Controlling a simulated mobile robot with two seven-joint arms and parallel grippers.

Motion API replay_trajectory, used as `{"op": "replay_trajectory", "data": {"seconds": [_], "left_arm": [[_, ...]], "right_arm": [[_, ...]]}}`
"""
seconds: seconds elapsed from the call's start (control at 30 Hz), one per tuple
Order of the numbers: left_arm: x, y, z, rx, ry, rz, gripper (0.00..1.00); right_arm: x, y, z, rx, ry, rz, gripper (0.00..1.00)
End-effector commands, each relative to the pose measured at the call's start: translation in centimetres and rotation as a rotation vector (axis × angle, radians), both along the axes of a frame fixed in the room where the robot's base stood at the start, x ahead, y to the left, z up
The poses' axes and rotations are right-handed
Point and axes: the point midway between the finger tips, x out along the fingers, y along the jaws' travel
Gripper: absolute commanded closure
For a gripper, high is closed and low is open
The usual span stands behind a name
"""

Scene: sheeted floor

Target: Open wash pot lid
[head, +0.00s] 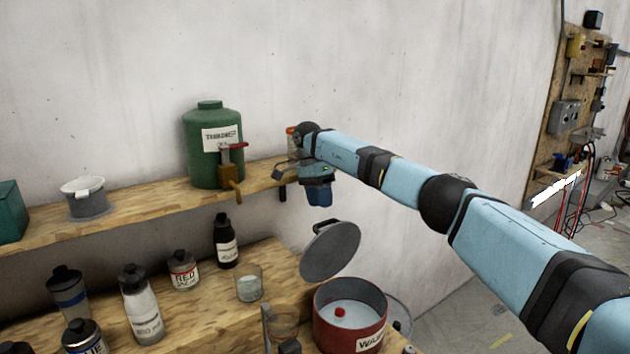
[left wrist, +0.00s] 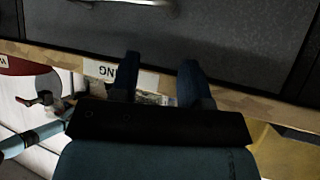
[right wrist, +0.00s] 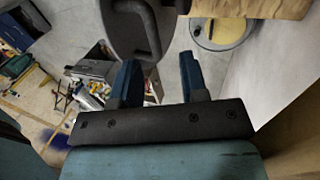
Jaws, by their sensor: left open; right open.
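The wash pot (head: 350,318) is red with a white label partly cut off, and stands open on the lower bench in the head view. Pale contents and a small red thing show inside. Its round grey lid (head: 330,250) is tilted, above and left of the rim; no support for it shows. My right gripper (head: 320,195) is open above the lid, apart from it. In the right wrist view the lid (right wrist: 130,25) with its handle lies beyond the open, empty fingers (right wrist: 160,75). My left gripper (left wrist: 158,65) is open and empty, seen only in its wrist view, facing a wooden edge.
The upper shelf (head: 150,205) holds a green tank (head: 212,150) with a red-handled tap and a grey tub (head: 85,200).

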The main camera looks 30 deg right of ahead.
Motion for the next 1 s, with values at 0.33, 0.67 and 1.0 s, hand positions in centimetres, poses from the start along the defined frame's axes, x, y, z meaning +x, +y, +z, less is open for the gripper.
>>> {"op": "replay_trajectory", "data": {"seconds": [0.33,0.67,1.0], "left_arm": [[0.1,-0.1,0.8,0.001,-0.003,-0.003,0.57],[0.2,0.3,1.0,0.005,-0.006,0.002,0.57],[0.1,0.3,0.8,0.006,-0.003,0.002,0.57]], "right_arm": [[2.4,0.3,6.3,-0.001,0.003,-0.001,0.60],[2.8,0.3,7.5,-0.001,0.002,0.001,0.60],[2.8,0.3,7.4,0.000,0.002,0.001,0.60]]}}
